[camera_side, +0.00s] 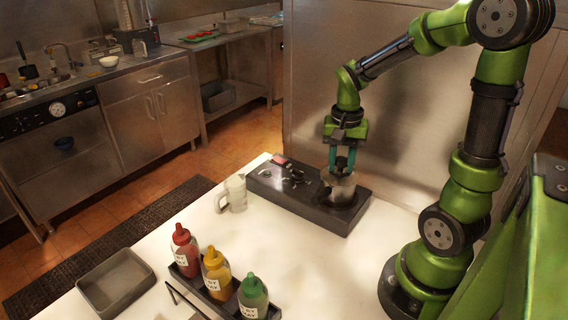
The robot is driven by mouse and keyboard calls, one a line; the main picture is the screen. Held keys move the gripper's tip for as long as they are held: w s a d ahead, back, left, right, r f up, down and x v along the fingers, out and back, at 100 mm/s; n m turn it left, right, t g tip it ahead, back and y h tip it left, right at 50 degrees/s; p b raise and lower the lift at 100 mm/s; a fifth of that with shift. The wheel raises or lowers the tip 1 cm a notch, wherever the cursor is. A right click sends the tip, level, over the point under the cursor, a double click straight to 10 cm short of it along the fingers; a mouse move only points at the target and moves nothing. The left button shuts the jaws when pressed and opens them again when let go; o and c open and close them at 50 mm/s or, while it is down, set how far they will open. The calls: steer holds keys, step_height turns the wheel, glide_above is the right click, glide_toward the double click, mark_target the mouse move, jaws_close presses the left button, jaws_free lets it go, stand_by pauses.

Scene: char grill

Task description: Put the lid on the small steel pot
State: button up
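The small steel pot (341,190) stands on the right part of a black cooktop slab (310,202) on the white table. My gripper (341,170) points straight down over the pot, its teal fingertips at or just above the rim. A narrow gap shows between the fingers, but I cannot tell whether they hold anything. I cannot make out the lid clearly; it may be at the fingertips or hidden by them. Small dark and shiny parts (296,176) lie on the slab left of the pot, too small to name.
A clear jug (235,194) stands left of the slab. A black rack (217,301) holds red, yellow and green sauce bottles at the front. A grey tray (115,282) lies at the front left. A steel wall panel (310,80) rises behind the slab. The table's middle is clear.

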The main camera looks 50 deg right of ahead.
steer(key=o, duration=0.5)
steer(key=shift+r, duration=0.1)
step_height(320, 180, up, 24)
steer(key=shift+f, duration=0.15)
stand_by(0.7)
steer(key=s+a+f+n+t, duration=0.1)
steer(key=a+f+n+t, duration=0.1)
steer(key=a+f+n, duration=0.1)
steer(key=s+a+f+n+t+y, duration=0.1)
steer(key=a+f+n+t, duration=0.1)
steer(key=a+f, duration=0.3)
steer(key=s+a+f+n+t+y, duration=0.1)
steer(key=a+f+n+t, duration=0.2)
steer(key=a, duration=0.4)
steer(key=shift+a+f+n, duration=0.4)
steer(key=shift+f, duration=0.45)
